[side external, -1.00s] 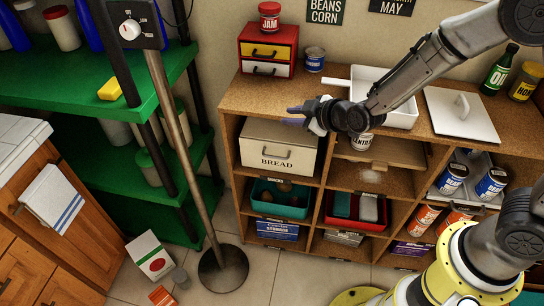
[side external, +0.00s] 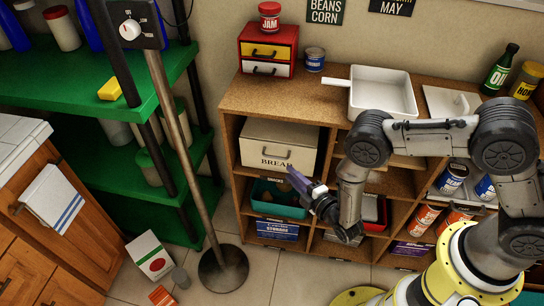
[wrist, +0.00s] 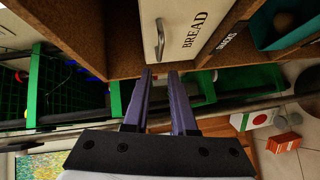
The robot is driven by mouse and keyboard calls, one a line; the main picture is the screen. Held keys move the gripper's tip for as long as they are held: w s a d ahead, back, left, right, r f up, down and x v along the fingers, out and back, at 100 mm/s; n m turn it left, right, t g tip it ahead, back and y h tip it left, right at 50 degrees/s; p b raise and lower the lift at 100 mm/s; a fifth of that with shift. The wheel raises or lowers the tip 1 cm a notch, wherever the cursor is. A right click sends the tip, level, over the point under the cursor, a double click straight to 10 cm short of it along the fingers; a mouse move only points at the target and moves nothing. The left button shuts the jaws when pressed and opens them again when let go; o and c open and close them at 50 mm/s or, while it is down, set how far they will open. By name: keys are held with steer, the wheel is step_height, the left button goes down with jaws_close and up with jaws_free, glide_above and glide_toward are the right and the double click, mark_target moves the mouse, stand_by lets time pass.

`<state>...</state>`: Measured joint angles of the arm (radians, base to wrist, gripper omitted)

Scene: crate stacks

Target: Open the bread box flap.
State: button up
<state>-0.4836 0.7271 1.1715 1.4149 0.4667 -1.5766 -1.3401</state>
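The bread box flap (side external: 270,150) is a cream panel lettered BREAD in the upper left compartment of the wooden shelf. It stands upright and looks closed. Its metal handle (side external: 269,151) is on the upper part of the panel, and the handle also shows in the wrist view (wrist: 160,38). My gripper (side external: 294,174) is in front of the flap's lower right corner. In the wrist view my gripper (wrist: 160,73) has its two purple fingers apart with nothing between them. The fingertips point toward the handle, and I see no contact.
A teal bin (side external: 276,208) sits in the compartment below the flap. The wooden shelf (side external: 300,92) carries a white pan (side external: 382,94), a small drawer box (side external: 267,50) and jars. A metal pole (side external: 180,130) stands in front at left, beside a green rack (side external: 60,90).

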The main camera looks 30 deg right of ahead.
mark_target(272, 156)
steer(key=w, duration=0.3)
steer(key=w+f, duration=0.1)
steer(key=w, duration=0.7)
steer(key=shift+f, duration=0.3)
jaws_close()
steer(key=shift+s+a+f, duration=0.1)
steer(key=shift+s+f, duration=0.05)
steer(key=shift+f, duration=0.05)
stand_by(0.7)
